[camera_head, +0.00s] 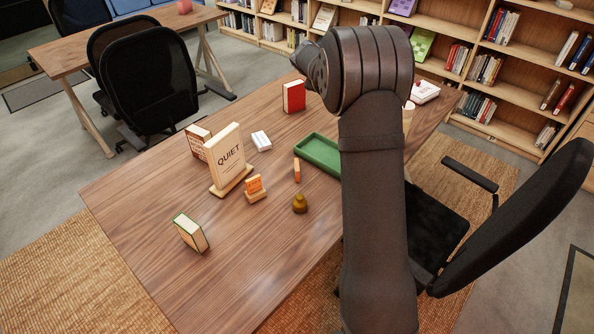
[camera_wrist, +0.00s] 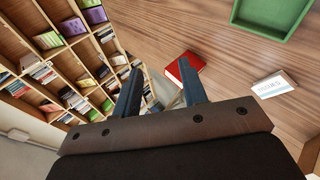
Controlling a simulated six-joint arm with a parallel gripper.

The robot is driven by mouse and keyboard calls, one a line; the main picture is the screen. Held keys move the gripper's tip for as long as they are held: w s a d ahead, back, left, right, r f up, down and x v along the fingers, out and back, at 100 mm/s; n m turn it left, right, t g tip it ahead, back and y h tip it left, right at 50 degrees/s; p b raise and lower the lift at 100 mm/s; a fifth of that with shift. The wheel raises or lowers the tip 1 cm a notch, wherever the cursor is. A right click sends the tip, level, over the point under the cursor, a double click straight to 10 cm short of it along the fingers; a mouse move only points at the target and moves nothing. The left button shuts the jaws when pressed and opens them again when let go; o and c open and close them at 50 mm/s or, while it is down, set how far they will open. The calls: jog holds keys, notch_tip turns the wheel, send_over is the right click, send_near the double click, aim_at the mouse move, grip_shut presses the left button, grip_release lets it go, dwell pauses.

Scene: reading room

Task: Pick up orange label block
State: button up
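Two small orange pieces stand on the wooden table (camera_head: 150,230) in the head view. One is an orange block with markings on its face (camera_head: 254,184), on a small wooden base, in front of the QUIET sign. The other is a narrow orange block (camera_head: 297,170) left of the green tray; I cannot tell which is the label block. My gripper (camera_wrist: 160,68) shows in the wrist view with its two fingers apart and nothing between them. Neither orange piece is in the wrist view. My arm hides the gripper in the head view.
The QUIET sign (camera_head: 226,157), green tray (camera_head: 318,152), brass-coloured bell-like object (camera_head: 300,204), white card (camera_head: 262,141), red book (camera_head: 294,96) and green-edged book (camera_head: 191,232) stand around the orange pieces. The table's front left is clear. Bookshelves (camera_wrist: 60,60) fill the wrist view's left.

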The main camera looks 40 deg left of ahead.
jog(key=s+d+f+m+g+h, duration=0.2)
jog(key=s+f+m+g, duration=0.2)
jog(key=s+f+m, duration=0.15)
jog(key=m+g+h, duration=0.1)
jog(key=m+g, duration=0.4)
jog(key=m, duration=0.1)
send_near(297, 164)
notch_tip(297, 164, down, 6)
jog(key=shift+w+r, duration=0.1)
jog(key=shift+r, duration=0.1)
jog(key=shift+w+a+f, duration=0.1)
jog(key=shift+f, duration=3.05)
grip_shut()
